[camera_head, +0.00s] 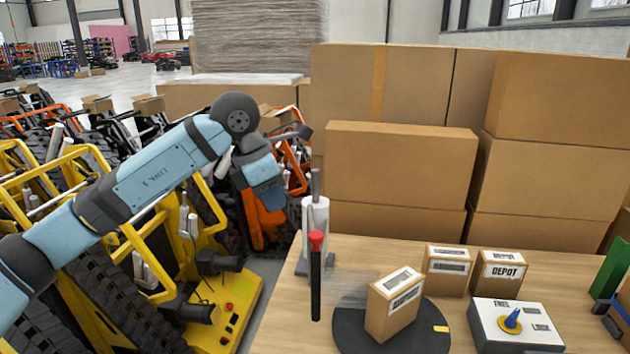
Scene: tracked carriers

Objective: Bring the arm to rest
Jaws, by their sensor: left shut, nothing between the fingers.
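My left arm comes in from the left in the head view, rises to a bent joint and then points down. Its gripper (270,200) hangs in the air left of the wooden table (285,325), in front of the orange and black machines. It is shut and empty, and it appears apart from everything. The fingers are small and dark here, hard to make out against the machines. My right gripper is not in view.
A black post with a red top (316,240) and a white cylinder (315,215) stand at the table's left. A small carton (393,305) sits on a dark disc (350,340). A dial box (515,325) is at right. Yellow carriers (235,300) crowd the left; large cartons (400,170) stand behind.

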